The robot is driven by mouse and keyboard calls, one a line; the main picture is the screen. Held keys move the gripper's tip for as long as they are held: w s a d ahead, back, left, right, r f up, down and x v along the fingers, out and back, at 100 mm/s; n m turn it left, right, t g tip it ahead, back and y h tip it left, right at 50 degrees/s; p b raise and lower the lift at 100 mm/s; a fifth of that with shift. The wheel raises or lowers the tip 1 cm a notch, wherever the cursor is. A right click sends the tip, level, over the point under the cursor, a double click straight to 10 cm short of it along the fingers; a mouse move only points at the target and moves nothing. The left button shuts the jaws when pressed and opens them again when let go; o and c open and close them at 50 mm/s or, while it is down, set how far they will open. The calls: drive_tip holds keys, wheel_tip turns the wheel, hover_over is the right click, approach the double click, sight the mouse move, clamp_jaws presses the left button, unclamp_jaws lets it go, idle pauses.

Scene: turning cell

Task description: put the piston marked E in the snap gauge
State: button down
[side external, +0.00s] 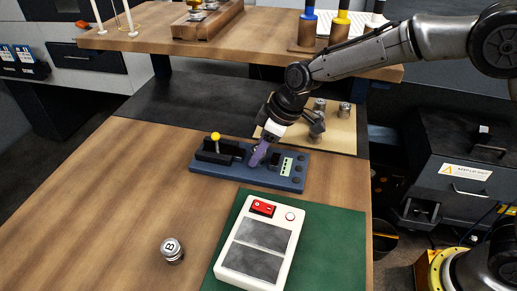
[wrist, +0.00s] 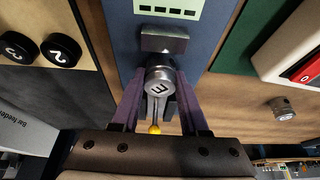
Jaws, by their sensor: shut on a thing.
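The piston marked E (wrist: 159,82) is a silver cylinder between the purple fingers of my gripper (wrist: 160,108) in the wrist view, its lettered end facing the camera. My gripper (side external: 257,158) is shut on it, over the middle of the snap gauge. The snap gauge (side external: 222,179) has a blue base, black blocks and a yellow-knobbed lever. Its blue base (wrist: 205,42) also shows in the wrist view, with a grey block right beside the piston. The piston is hidden behind the fingers in the side view. I cannot tell whether it touches the gauge.
A piston marked B (side external: 172,250) stands on the wooden table at the front left. A white device with a red panel (side external: 262,208) lies on a green mat (side external: 335,235). The table's left is clear.

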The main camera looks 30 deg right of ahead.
drive_tip(key=shift+c, duration=2.1)
unclamp_jaws()
drive_tip(key=shift+r, duration=0.35)
drive_tip(key=v, duration=1.1)
drive_tip(key=shift+s+d+r, duration=0.15)
drive_tip(key=shift+r, duration=0.1)
